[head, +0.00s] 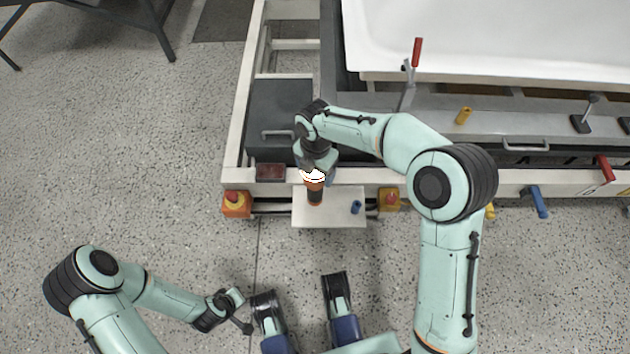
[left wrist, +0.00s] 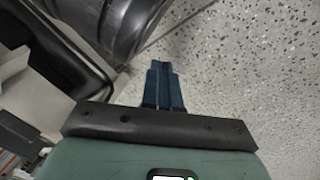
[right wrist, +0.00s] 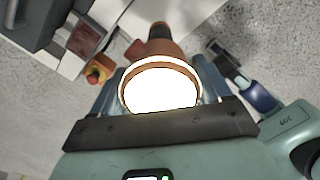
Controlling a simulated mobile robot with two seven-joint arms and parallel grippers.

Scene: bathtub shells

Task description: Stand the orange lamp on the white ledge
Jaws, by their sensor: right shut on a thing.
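The orange lamp (head: 315,186) has a bright lit face and a black end, and is in my right gripper (head: 314,172) over the white ledge (head: 338,216). In the right wrist view, the lamp's glowing face (right wrist: 160,88) is toward the camera, with the gripper's blue fingers on both sides. The lamp's black end points away from the gripper. I cannot tell whether that end touches the ledge. My left gripper (left wrist: 164,85) has its blue fingers together with nothing between them, away from the ledge at the lower left of the head view.
A blue object (head: 356,207) stands on the ledge's right part. A dark box (head: 278,115) and a white bathtub shell (head: 490,40) lie behind. Open floor is at the left.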

